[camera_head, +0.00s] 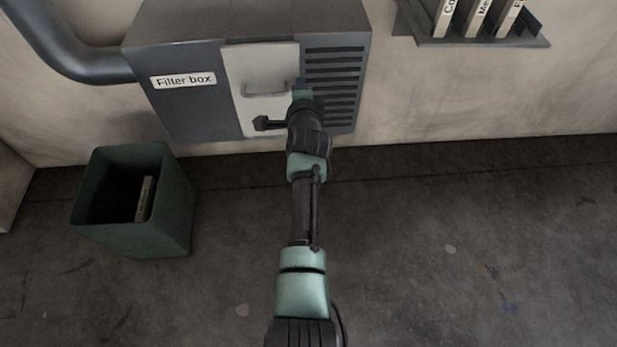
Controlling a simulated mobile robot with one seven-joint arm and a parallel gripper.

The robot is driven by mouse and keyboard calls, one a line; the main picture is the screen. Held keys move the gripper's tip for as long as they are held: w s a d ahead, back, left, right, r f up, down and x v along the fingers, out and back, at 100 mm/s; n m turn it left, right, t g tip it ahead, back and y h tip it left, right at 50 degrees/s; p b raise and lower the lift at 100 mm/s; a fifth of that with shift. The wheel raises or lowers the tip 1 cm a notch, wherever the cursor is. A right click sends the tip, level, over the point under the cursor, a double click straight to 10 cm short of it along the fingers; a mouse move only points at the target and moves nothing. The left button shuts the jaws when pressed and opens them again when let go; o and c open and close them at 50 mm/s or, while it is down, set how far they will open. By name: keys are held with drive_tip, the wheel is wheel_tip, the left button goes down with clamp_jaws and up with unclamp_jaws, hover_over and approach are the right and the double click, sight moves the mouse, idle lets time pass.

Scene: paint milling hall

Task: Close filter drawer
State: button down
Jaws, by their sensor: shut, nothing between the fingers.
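The filter box (185,110) is a dark grey wall cabinet with a "Filter box" label on its front. Its filter drawer (240,72) has a pale front panel with a grey bar handle (266,93) across the middle. The panel stands upright in the cabinet face; from this angle I cannot tell whether it is flush or slightly out. My gripper (300,84) is shut and empty at the right edge of the drawer front, beside the right end of the handle. Whether it touches is unclear. My wrist hides the panel's lower right part.
A vent grille (334,75) is right of the drawer. A thick pipe (75,60) enters the box at left. A green bin (150,225) with a pale labelled item inside stands on the floor at left. A shelf (485,42) with binders hangs upper right.

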drive_tip(key=shift+w+r, duration=0.3)
drive_tip(key=shift+w, duration=0.45)
